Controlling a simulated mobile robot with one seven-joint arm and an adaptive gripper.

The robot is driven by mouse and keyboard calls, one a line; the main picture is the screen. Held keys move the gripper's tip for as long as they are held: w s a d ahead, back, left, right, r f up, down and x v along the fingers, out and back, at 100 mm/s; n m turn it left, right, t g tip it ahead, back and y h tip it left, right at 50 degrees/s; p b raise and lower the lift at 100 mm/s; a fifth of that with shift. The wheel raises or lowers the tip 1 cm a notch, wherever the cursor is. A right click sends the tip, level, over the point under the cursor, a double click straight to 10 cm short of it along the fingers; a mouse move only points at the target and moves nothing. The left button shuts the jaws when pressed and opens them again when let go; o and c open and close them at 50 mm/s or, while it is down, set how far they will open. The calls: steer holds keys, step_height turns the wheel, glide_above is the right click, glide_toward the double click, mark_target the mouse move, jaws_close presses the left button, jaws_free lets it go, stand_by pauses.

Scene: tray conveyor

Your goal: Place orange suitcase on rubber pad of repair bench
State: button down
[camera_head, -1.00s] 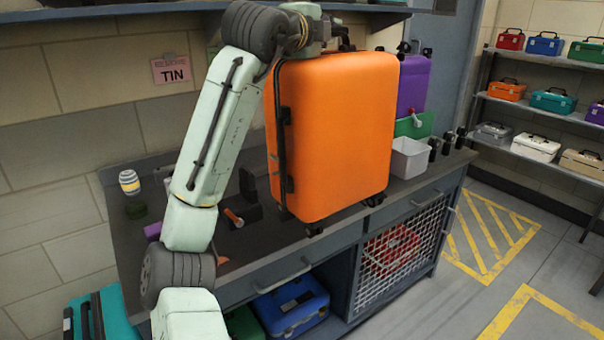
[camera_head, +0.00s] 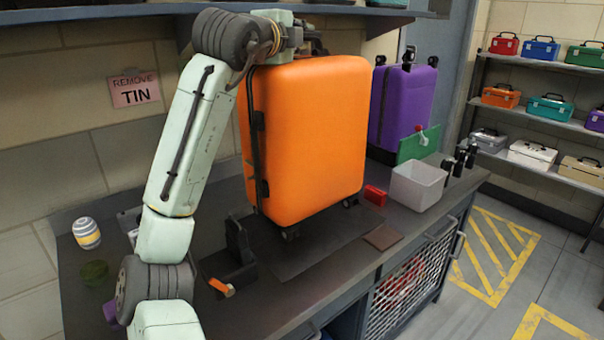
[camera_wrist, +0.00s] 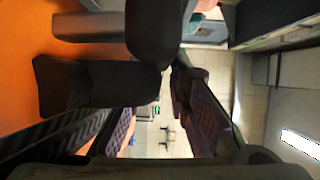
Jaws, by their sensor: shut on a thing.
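The orange suitcase (camera_head: 310,135) is upright over the repair bench (camera_head: 330,295), its wheels just above or on the bench top; I cannot tell whether they touch. My gripper (camera_head: 308,46) is at its top and shut on it, the grasp mostly hidden behind the suitcase's upper edge. In the wrist view the orange shell (camera_wrist: 40,90) fills the left side, beside my dark fingers. The dark rubber pad (camera_head: 300,258) lies flat beneath the suitcase, its front part showing and the rest hidden.
A purple suitcase (camera_head: 415,105) stands behind right. A grey bin (camera_head: 418,187), a red box (camera_head: 375,195) and a brown flat item (camera_head: 383,237) lie right of the pad. A black holder with an orange-tipped tool (camera_head: 222,287) is at left. A shelf (camera_head: 330,8) runs overhead.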

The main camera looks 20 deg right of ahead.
mark_target(264, 99)
steer(key=shift+r, duration=0.2)
step_height(264, 99, down, 10)
steer(key=p, duration=0.1)
steer(key=shift+p, duration=0.4)
steer(key=c, duration=1.9)
jaws_free()
steer(key=shift+f, duration=0.2)
steer(key=o, duration=0.4)
steer(key=shift+r, duration=0.15)
steer(key=b+v, duration=0.4)
steer(key=v, duration=0.8)
